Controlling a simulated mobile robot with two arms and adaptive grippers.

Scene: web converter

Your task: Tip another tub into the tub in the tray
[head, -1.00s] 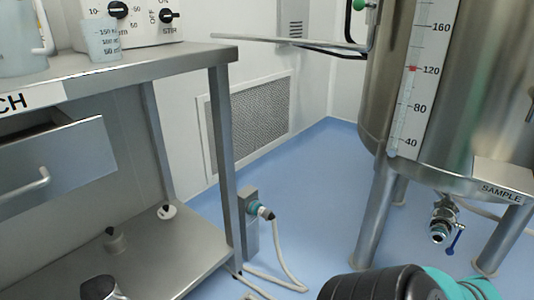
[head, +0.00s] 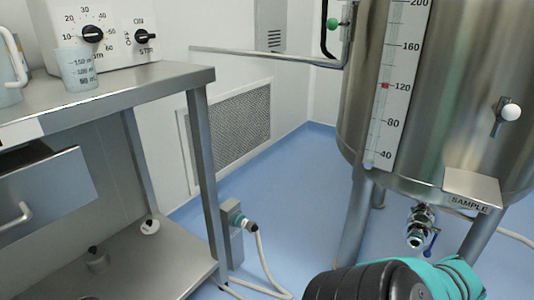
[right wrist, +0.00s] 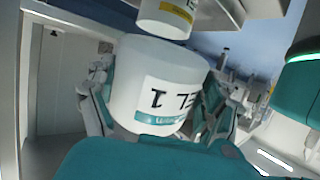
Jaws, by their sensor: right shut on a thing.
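In the right wrist view, my right gripper (right wrist: 165,112) is shut on a white tub (right wrist: 160,65) with a white and teal label ending in "1". The fingers lie on either side of the tub, and its lettering appears turned over. A second white container (right wrist: 165,18) with a yellow label is partly visible at the top edge. I cannot tell whether it touches the held tub. Only a black and teal part of my right arm shows in the head view. My left gripper is not in view, and I see no tray.
A steel bench (head: 150,82) with a measuring beaker (head: 77,70) and a control box (head: 105,32) stands at left. A large steel tank (head: 445,100) on legs stands at right, with a sample valve (head: 420,225) below. Blue floor (head: 285,180) lies between; a cable (head: 262,260) trails there.

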